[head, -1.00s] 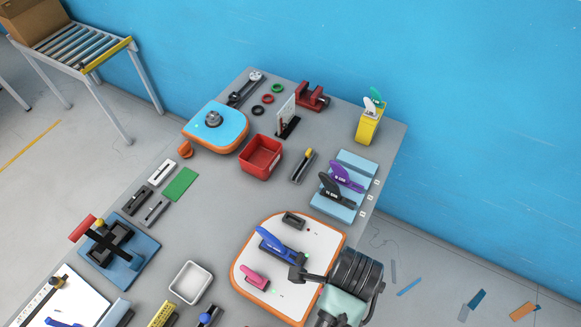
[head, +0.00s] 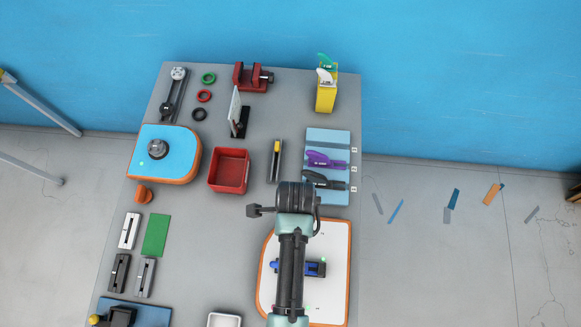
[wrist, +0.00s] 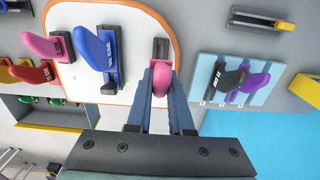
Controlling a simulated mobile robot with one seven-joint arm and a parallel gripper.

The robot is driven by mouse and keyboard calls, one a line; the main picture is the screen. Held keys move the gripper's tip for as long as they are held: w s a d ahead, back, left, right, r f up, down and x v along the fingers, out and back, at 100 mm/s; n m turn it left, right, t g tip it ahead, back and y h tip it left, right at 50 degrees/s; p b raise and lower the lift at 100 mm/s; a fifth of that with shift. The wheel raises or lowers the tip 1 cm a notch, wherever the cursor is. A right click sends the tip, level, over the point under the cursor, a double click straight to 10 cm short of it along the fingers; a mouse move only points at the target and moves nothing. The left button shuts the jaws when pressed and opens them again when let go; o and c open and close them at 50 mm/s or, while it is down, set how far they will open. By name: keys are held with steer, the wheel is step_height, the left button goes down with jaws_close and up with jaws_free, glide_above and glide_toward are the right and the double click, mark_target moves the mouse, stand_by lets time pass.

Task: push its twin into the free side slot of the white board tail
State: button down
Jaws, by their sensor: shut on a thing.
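The white board tail (head: 340,250) with an orange rim lies on the bench, partly covered by my arm in the head view. In the wrist view, the board (wrist: 135,20) bears a pink fin (wrist: 45,45) in its left side slot and a blue fin (wrist: 95,48) in the middle slot. My gripper (wrist: 161,82) is shut on a second pink fin (wrist: 160,80) at the dark right side slot box (wrist: 160,45). The fin overlaps the slot's near end; I cannot tell whether its base is seated. The gripper's tips are hidden in the head view.
A light blue rack (head: 328,142) with purple (head: 320,160) and black (head: 318,180) fins stands beyond the board. A red bin (head: 229,170) and a blue board tail (head: 165,135) are at left. Bare grey bench lies between the bin and the white board.

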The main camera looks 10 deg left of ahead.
steer(key=shift+w, duration=0.1)
steer(key=shift+a+f+b, duration=0.1)
steer(key=shift+f+b, duration=1.8)
steer(key=shift+f, duration=0.9)
steer(key=shift+p, duration=0.55)
steer(key=shift+f+b, duration=1.1)
steer(key=shift+f, duration=0.5)
steer(key=c, duration=0.7)
jaws_free()
steer(key=shift+c, duration=0.2)
steer(key=shift+r, duration=0.15)
